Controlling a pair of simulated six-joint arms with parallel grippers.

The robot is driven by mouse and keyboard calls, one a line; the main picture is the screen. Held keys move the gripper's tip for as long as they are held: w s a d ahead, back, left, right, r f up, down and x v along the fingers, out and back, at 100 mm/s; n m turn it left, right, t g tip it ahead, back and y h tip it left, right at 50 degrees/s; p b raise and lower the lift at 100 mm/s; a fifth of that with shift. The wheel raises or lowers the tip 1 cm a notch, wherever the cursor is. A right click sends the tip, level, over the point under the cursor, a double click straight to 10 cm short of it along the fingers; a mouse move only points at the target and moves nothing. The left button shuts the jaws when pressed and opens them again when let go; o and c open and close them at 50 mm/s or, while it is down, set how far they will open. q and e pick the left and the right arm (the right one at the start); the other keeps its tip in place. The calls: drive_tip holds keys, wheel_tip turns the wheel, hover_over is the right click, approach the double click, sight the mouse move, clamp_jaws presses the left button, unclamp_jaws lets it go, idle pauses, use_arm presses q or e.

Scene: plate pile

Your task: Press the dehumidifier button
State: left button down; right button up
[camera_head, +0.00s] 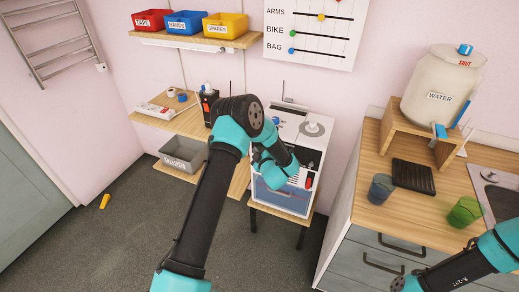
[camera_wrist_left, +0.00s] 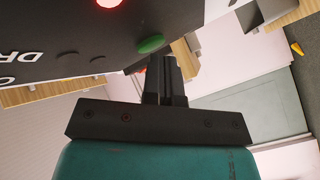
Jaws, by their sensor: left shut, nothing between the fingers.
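The dehumidifier (camera_head: 287,198) is a white box with a blue front section, on a small stand in the middle of the head view. In the left wrist view its dark front panel (camera_wrist_left: 70,40) fills the upper left, with a lit red lamp (camera_wrist_left: 108,3), partly cut off, and a green oval button (camera_wrist_left: 151,44). My left gripper (camera_wrist_left: 162,66) is shut and empty, its fingertips close beside the green button; I cannot tell whether they touch. In the head view my left wrist covers part of the dehumidifier's front. My right gripper is out of view.
A wooden counter with a water jar (camera_head: 440,88), a blue cup (camera_head: 381,188) and a green cup (camera_head: 464,212) stands to the right. A shelf with a grey bin (camera_head: 183,154) is to the left. A yellow object (camera_head: 105,201) lies on the open floor.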

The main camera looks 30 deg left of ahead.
use_arm(q)
drive_tip(key=shift+s, duration=0.55)
drive_tip(key=shift+s, duration=0.15)
drive_tip(key=s, duration=0.5)
drive_tip(key=shift+s+d, duration=0.35)
